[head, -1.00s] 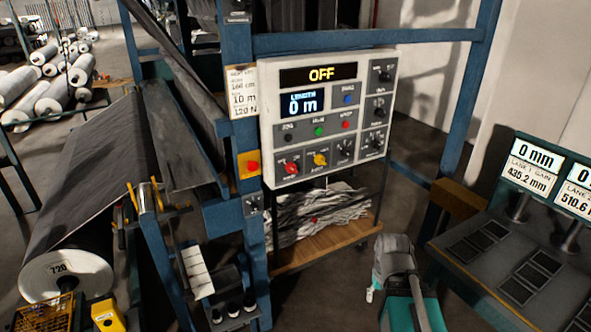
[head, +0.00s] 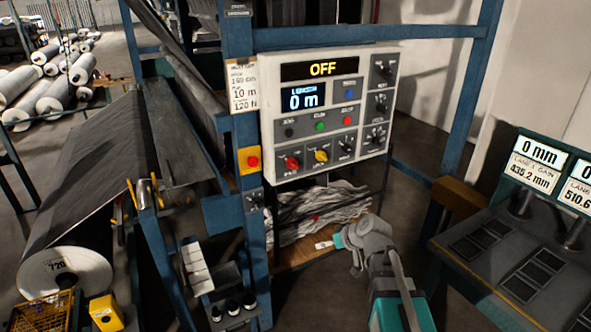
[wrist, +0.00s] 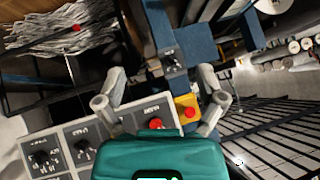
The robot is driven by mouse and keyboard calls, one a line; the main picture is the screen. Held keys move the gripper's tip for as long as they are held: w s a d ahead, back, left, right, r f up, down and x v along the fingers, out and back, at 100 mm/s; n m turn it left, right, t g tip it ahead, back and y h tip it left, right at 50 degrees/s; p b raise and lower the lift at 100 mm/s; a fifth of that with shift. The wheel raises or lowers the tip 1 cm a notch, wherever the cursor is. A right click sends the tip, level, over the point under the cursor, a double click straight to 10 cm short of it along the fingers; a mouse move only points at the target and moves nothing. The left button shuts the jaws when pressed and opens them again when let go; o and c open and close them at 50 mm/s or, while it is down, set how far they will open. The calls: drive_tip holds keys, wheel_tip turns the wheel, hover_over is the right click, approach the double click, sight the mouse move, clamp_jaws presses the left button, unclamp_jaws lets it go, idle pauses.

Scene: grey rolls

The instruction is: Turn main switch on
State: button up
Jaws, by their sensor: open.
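A white control panel (head: 330,112) hangs on a blue frame. Its top display (head: 319,70) reads OFF. Red (head: 291,163) and yellow (head: 321,156) rotary knobs sit low on the panel, with black knobs along its right side. A small box with a dark knob (head: 255,200) is on the post below a yellow box with a red button (head: 250,160). Which control is the main switch I cannot read. My gripper (wrist: 162,74) is open and empty. In the wrist view the small knob box (wrist: 172,62) appears between its fingertips, apart from them. The red knob shows behind my wrist's edge (wrist: 155,124).
A wooden shelf with crumpled grey material (head: 318,212) is below the panel. A console with displays (head: 537,160) stands at the right. A large grey roll (head: 65,275) is at lower left, with white rolls (head: 55,97) farther back.

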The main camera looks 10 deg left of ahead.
drive_tip(key=w+a+r+n+t+y+b, duration=0.1)
drive_tip(key=w+a+r+n+t+y, duration=0.15)
drive_tip(key=w+a+r+t, duration=0.35)
drive_tip(key=m+t+b, duration=0.2)
drive_tip(key=t, duration=0.2)
approach(295, 167)
drive_tip(key=shift+v, duration=1.45)
drive_tip(key=shift+w+d, duration=0.15)
drive_tip(key=shift+d, duration=0.05)
drive_tip(key=shift+w, duration=0.1)
drive_tip(key=x, duration=1.3)
drive_tip(key=shift+w+a, duration=0.1)
drive_tip(key=shift+a, duration=0.3)
